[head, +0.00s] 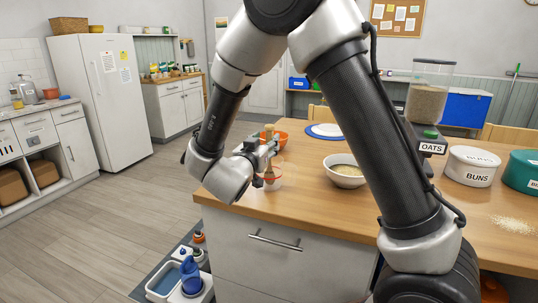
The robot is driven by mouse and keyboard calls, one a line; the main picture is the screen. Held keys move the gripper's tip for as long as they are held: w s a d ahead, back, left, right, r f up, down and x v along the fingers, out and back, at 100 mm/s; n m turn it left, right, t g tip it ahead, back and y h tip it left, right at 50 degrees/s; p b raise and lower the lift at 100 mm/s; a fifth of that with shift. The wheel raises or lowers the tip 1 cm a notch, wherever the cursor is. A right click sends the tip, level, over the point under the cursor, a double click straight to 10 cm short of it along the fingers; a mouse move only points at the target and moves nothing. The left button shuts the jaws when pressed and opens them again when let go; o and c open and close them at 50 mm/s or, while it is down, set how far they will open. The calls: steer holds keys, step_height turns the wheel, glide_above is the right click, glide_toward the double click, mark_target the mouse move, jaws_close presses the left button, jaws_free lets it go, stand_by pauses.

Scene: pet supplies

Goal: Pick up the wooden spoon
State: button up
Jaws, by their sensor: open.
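The wooden spoon (268,174) appears to stand upright in a small clear cup with an orange band (274,183), near the counter's left front corner. Only part of its light brown handle shows. My gripper (268,148) is open at the handle, above the cup, reaching in from the left. The gripper hides part of the spoon. I cannot tell whether its fingers touch the handle.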

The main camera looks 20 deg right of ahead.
mark_target(269, 140)
steer(key=x, duration=0.3)
steer(key=shift+w+d+f, duration=0.25)
steer(key=shift+w, duration=0.05)
steer(key=shift+c, duration=0.2)
jaws_close()
